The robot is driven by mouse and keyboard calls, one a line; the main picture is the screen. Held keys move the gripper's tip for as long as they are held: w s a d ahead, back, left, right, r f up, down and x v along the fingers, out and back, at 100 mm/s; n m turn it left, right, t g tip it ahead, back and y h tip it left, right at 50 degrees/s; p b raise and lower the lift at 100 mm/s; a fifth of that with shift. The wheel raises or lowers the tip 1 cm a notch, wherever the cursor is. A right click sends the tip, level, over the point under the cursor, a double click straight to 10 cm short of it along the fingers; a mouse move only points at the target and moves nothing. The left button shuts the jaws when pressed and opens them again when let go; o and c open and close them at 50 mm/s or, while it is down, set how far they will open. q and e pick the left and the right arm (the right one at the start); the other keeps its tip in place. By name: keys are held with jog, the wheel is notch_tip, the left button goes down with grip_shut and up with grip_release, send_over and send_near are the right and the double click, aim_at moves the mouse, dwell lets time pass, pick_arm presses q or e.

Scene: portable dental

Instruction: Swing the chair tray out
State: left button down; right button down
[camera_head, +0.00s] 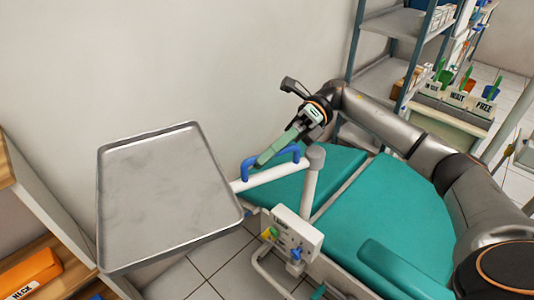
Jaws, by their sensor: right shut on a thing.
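The chair tray (165,190) is a grey metal tray with a raised rim, on the left of the head view. A white swing arm (275,176) joins it to a grey post (311,185) beside the teal dental chair (395,220). A blue handle (248,167) stands on the swing arm. My right gripper (264,158) reaches in from the right and is shut on the blue handle, with its fingers partly covering the handle. My left gripper is not in view.
A wooden shelf unit (45,205) with an orange box (30,272) stands close to the tray's left side. A plain wall (180,60) is behind the tray. A white control box (291,233) hangs below the post. A blue-framed rack (400,22) stands at the back right.

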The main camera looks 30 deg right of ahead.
jog(key=c, duration=0.8)
grip_release()
jog(key=shift+s+f, duration=0.1)
jog(key=shift+s, duration=0.1)
jog(key=shift+c, duration=0.2)
jog(key=shift+w, duration=0.1)
jog(key=v, duration=1.2)
